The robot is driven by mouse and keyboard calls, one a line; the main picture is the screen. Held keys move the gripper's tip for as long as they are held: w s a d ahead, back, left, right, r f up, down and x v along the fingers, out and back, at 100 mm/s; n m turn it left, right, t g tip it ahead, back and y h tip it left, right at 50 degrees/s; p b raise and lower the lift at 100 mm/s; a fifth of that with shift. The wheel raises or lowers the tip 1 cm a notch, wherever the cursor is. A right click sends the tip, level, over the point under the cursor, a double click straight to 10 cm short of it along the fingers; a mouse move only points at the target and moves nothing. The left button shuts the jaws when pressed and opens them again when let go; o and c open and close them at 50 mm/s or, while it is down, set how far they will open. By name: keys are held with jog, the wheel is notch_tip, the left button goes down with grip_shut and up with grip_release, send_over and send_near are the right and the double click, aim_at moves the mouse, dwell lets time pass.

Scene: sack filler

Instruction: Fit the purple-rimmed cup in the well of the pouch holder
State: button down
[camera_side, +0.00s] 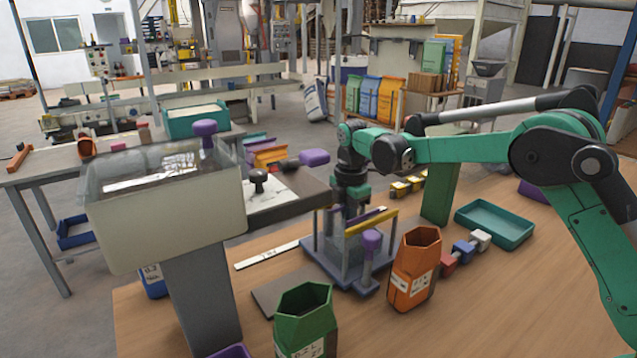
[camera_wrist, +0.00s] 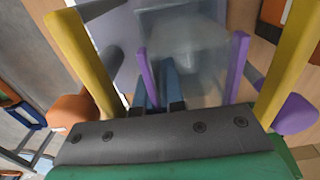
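The pouch holder (camera_side: 345,268) is a blue-grey base with upright posts and yellow and purple bars. Its yellow bars (camera_wrist: 82,62) and purple bars (camera_wrist: 236,66) rise on both sides in the wrist view. A translucent body (camera_wrist: 197,42) lies between the purple bars; I cannot tell for sure whether it is the purple-rimmed cup. No other purple-rimmed cup is clear, and the well is hidden. My gripper (camera_side: 350,208) points down close above the holder. Two dark, finger-like parts (camera_wrist: 161,75) stand close together, apparently my fingers; their grip is unclear.
An orange hexagonal container (camera_side: 414,268) stands right of the holder, a green one (camera_side: 305,320) in front. A purple knob (camera_side: 371,243) stands at the holder's front. A teal tray (camera_side: 495,223) lies right. A clear-topped hopper (camera_side: 165,215) stands left.

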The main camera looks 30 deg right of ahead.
jog(key=c, duration=0.9)
grip_release()
jog(key=shift+r, duration=2.8)
